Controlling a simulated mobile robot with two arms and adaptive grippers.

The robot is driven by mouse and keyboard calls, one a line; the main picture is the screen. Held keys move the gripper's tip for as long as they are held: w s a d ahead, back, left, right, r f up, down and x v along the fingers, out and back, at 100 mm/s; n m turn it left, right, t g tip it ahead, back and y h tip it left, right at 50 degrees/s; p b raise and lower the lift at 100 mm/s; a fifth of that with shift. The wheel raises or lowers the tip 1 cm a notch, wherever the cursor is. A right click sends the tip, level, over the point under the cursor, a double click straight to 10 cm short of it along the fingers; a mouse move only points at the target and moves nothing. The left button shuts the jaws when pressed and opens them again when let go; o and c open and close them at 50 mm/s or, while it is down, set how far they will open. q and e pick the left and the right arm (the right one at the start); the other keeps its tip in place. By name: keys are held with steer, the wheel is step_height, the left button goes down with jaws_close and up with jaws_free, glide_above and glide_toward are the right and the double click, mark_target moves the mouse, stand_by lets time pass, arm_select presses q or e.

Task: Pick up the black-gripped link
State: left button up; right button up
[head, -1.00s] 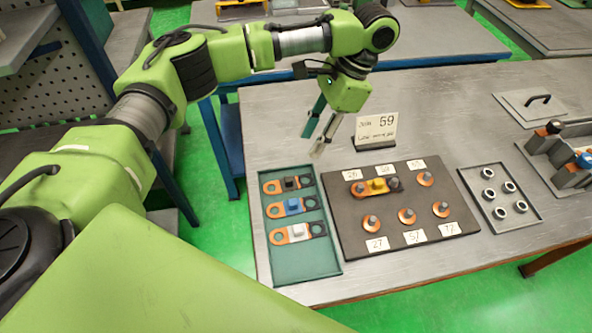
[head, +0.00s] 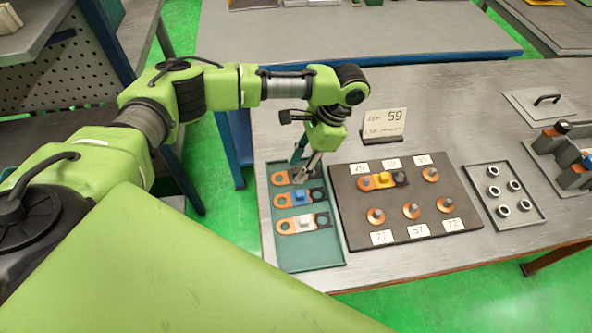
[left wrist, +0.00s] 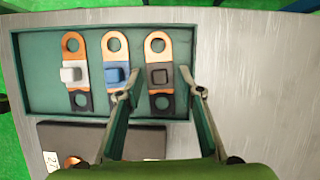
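The black-gripped link (left wrist: 159,76), an orange and dark bar with a black block, lies in the teal tray (left wrist: 40,90). In the head view the link (head: 279,178) is at the tray's far end, partly hidden by my gripper. My left gripper (head: 302,172) is open and low over it. In the left wrist view the fingertips (left wrist: 160,85) stand either side of the link, with nothing held. The blue-gripped link (left wrist: 115,75) is close beside one finger; the white-gripped link (left wrist: 74,74) lies beyond it. My right gripper is not in view.
A dark board (head: 350,225) with posts, number labels and a yellow-gripped link (head: 377,181) stands right of the tray. A sign (head: 384,124) stands behind it. A tray of rings (head: 522,222) and a lidded plate (head: 540,104) are further right.

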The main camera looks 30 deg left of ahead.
arm_select(q)
steer(key=shift+s+a+f, duration=0.1)
steer(key=shift+a+f, duration=0.05)
steer(key=shift+f, duration=0.2)
jaws_close()
steer(key=shift+r, duration=0.1)
steer(key=shift+r+b, duration=0.35)
steer(key=shift+r, duration=0.15)
steer(key=s+d+r+b, duration=0.1)
steer(key=s+d+r, duration=0.5)
steer(key=d+r, duration=0.6)
steer(key=shift+d, duration=0.4)
